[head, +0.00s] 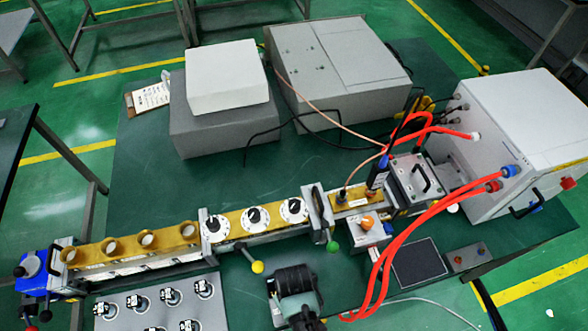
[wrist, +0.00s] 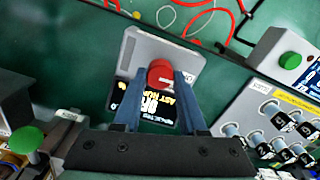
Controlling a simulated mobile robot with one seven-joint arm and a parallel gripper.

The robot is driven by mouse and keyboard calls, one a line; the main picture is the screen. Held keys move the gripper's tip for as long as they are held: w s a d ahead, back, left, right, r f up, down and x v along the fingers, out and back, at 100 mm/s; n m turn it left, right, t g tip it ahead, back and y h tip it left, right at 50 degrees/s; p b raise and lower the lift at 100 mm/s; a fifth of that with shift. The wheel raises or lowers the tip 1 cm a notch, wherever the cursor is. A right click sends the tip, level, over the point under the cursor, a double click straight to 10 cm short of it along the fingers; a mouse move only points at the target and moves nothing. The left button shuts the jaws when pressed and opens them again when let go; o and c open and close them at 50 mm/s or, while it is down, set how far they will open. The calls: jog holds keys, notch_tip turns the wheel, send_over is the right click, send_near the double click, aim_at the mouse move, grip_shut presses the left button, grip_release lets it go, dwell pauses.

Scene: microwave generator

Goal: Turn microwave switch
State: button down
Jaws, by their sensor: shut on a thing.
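In the wrist view, a red round knob (wrist: 159,74) sits on a light grey box (wrist: 178,55) with a dark display panel (wrist: 163,108) showing yellow and white lettering. My gripper (wrist: 160,88) has its two blue fingers on either side of the knob and is shut on it. The display is partly hidden between and behind the fingers. In the head view, the dark end of my arm (head: 293,282) is at the bottom centre. The knob and its box cannot be made out there, and the fingertips are hidden.
A long waveguide bench (head: 180,250) with white dials (head: 255,217) runs behind my arm. A panel with several connectors (head: 160,306) lies left of it. Red cables (head: 385,255) loop on the right, near a large white cabinet (head: 520,140). A green-button box (wrist: 291,61) shows in the wrist view.

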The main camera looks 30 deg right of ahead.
dwell(0.3)
jog(key=shift+c, duration=2.3)
grip_release()
notch_tip(320, 180, up, 13)
jog(key=shift+b, duration=0.35)
